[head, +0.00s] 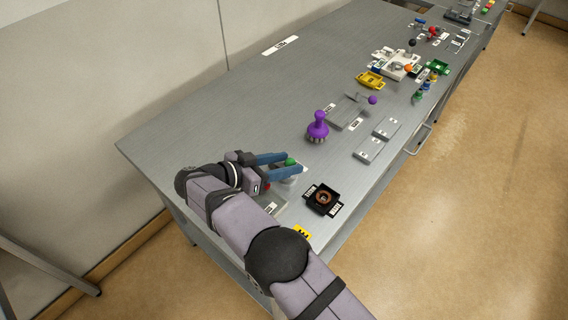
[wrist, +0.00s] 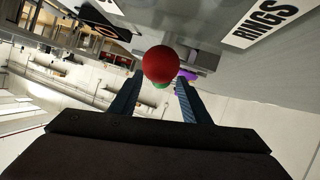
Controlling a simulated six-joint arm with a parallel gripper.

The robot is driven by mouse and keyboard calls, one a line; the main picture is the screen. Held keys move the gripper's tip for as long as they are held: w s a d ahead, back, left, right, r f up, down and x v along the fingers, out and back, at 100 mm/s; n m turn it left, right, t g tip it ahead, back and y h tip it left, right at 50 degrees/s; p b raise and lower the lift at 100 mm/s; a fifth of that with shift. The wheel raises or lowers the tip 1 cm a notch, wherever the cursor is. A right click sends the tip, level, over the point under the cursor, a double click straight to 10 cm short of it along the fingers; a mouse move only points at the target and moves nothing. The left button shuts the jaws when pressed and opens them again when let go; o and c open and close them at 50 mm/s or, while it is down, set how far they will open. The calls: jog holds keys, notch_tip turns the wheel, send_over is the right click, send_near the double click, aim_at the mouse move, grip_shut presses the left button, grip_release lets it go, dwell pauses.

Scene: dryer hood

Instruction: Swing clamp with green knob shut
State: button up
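The green knob (head: 290,161) shows in the head view between the two blue fingers of my gripper (head: 294,164). In the wrist view only a sliver of the green knob (wrist: 161,86) shows behind a larger red ball knob (wrist: 161,65). The red knob (head: 267,186) also shows partly by the gripper base in the head view. My gripper (wrist: 159,82) is open, its fingers apart on either side of the knobs. I cannot tell whether a finger touches either knob. The clamp's arm and base are mostly hidden by my gripper and arm.
A black tray with a copper-coloured ring (head: 323,199) sits right of my gripper near the table edge. A purple knobbed piece (head: 318,127) stands beyond it. Grey blocks (head: 369,150) and a yellow tray (head: 370,80) lie farther along. The table's (head: 215,115) back left is clear.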

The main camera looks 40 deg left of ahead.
jog(key=shift+s+f, duration=0.1)
jog(key=shift+s, duration=0.05)
jog(key=shift+s+a+r+b, duration=0.2)
jog(key=shift+s+a+b, duration=0.1)
jog(key=shift+s, duration=0.25)
jog(key=shift+b+v, duration=0.75)
jog(key=shift+v, duration=2.2)
jog(key=shift+d, duration=0.1)
